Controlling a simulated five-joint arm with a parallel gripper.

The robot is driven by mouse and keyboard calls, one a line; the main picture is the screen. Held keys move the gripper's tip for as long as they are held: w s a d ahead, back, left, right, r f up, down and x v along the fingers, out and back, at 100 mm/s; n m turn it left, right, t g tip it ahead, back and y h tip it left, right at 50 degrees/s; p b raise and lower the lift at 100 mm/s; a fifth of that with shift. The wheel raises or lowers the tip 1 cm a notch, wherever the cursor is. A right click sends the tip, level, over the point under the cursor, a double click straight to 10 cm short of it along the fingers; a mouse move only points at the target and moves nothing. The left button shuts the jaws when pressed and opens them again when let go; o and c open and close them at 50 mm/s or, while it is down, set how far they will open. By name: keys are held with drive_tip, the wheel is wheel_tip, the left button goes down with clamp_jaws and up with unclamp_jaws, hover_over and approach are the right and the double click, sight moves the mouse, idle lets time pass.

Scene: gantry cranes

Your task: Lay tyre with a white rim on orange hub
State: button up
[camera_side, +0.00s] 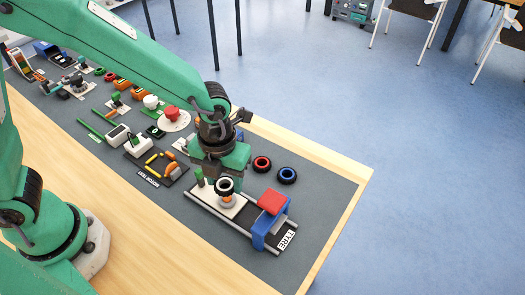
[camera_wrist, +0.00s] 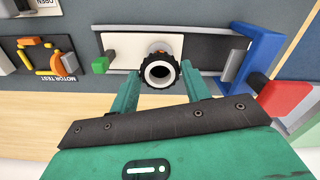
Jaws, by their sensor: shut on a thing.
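The tyre with a white rim (camera_side: 218,186) is between the fingers of my gripper (camera_side: 224,181), which is shut on it. In the wrist view the tyre (camera_wrist: 145,71) shows its ring between both fingertips (camera_wrist: 160,72), with its open hole facing the camera. The orange hub (camera_side: 227,200) stands on a white plate (camera_side: 240,208) just below the tyre in the side view. In the wrist view only a bit of the hub (camera_wrist: 158,47) shows beyond the tyre's upper edge. The tyre appears above the hub, not around it; the exact gap is unclear.
A blue gantry (camera_side: 258,236) with a red block (camera_side: 272,201) straddles the grey rails to the right, near a TYRE label. A green post (camera_side: 200,177) stands left of the plate. Red-rimmed (camera_side: 262,164) and blue-rimmed (camera_side: 287,175) tyres lie behind. Other stations fill the mat's left.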

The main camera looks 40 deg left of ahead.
drive_tip(key=shift+f, duration=1.2)
drive_tip(key=shift+f, duration=0.75)
idle(1.5)
drive_tip(key=o, duration=1)
drive_tip(key=shift+r, duration=0.15)
drive_tip(key=shift+r, duration=3.35)
